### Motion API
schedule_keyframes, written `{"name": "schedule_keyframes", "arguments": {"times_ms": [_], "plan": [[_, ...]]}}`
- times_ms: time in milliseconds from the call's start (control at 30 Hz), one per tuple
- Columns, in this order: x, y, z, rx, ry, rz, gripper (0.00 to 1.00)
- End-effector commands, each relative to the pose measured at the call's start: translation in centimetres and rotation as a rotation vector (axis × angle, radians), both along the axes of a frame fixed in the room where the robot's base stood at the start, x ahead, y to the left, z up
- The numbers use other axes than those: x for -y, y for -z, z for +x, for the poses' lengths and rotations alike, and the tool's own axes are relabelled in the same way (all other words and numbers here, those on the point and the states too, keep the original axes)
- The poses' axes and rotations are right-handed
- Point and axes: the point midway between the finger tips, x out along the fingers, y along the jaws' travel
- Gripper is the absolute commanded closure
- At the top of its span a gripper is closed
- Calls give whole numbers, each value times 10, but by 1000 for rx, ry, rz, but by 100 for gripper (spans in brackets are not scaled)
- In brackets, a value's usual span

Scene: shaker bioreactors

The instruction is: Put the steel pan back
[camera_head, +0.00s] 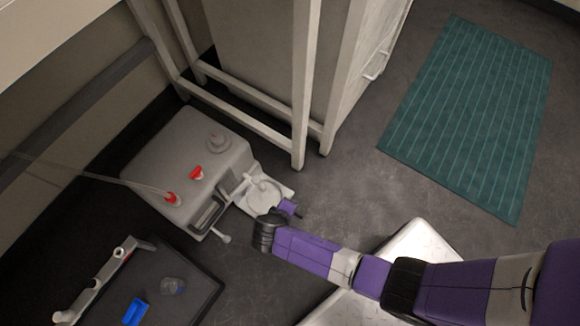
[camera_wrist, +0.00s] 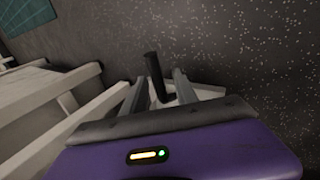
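A pale round dish, which looks like the steel pan (camera_head: 263,196), sits at the front of the grey box-shaped machine (camera_head: 190,160). My gripper (camera_wrist: 158,88) is at the dish's near right side; in the head view its purple body overlaps the dish's edge and its fingers are hard to make out. In the wrist view the two grey fingers stand apart with a dark upright rod (camera_wrist: 154,72), possibly the pan's handle, between them. Gaps show beside the rod. Pale surfaces lie behind the fingers, and I cannot tell whether they belong to the pan.
The machine has red caps (camera_head: 197,173) and a tube. A dark tray (camera_head: 205,292) holding a blue piece (camera_head: 135,312) and a clear vessel (camera_head: 173,286) lies at the lower left. A white table frame (camera_head: 304,80) stands close behind. Floor is open toward the green mat (camera_head: 470,115).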

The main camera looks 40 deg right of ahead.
Motion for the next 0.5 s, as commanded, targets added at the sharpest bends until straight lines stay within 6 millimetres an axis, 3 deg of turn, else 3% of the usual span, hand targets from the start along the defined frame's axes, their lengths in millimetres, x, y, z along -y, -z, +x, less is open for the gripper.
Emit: {"name": "schedule_keyframes", "arguments": {"times_ms": [267, 500], "plan": [[-2, -8, -1, 1, -1, 0, 65], [-21, -48, -10, 0, -4, 0, 65]]}}
